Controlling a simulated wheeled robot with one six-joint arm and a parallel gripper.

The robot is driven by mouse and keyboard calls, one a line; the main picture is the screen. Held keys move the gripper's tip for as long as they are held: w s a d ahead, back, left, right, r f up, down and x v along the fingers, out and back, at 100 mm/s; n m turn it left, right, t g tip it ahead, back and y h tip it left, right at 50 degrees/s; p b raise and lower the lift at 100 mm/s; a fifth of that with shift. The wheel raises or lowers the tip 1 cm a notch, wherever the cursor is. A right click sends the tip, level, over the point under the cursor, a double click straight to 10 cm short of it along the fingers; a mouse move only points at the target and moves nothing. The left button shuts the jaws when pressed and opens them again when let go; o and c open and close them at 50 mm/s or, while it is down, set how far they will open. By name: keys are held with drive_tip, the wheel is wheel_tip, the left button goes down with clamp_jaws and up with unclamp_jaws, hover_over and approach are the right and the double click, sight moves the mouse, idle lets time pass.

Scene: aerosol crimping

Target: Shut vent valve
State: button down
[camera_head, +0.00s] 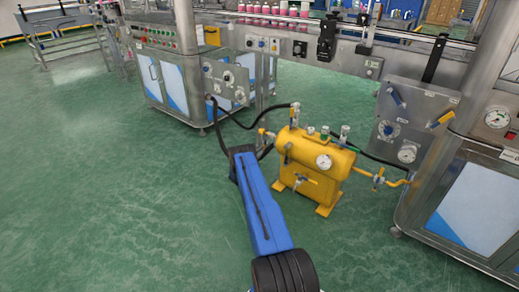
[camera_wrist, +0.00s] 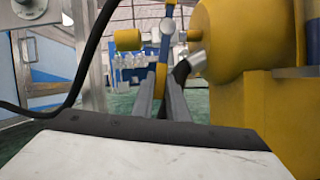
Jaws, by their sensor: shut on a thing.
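In the wrist view the tank (camera_wrist: 235,45) fills the right side. My gripper (camera_wrist: 162,95) has its two grey fingers close together around a narrow yellow-and-blue valve handle (camera_wrist: 161,74) beside the tank. This looks like the small valve (camera_head: 263,136) at the tank's left end. In the head view my blue arm hides my fingers. No label marks which valve is the vent valve.
Black hoses (camera_head: 235,122) run from the tank to a panel (camera_head: 228,82) on the left machine; one (camera_wrist: 85,70) crosses the wrist view's left side. A right panel (camera_head: 405,125) carries blue and yellow handles. Open green floor (camera_head: 110,180) lies to the left.

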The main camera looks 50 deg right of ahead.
drive_tip(key=shift+s+f+n+t, duration=0.15)
drive_tip(key=shift+s+n+t, duration=0.45)
drive_tip(key=shift+n, duration=0.4)
drive_tip(key=shift+s+f+n+t, duration=0.1)
drive_tip(key=shift+s+n+t, duration=0.45)
drive_tip(key=shift+n, duration=0.45)
drive_tip(key=c, duration=1.7)
unclamp_jaws()
drive_tip(key=shift+c, duration=0.2)
drive_tip(key=v, duration=1.7)
drive_tip(key=shift+a, duration=0.15)
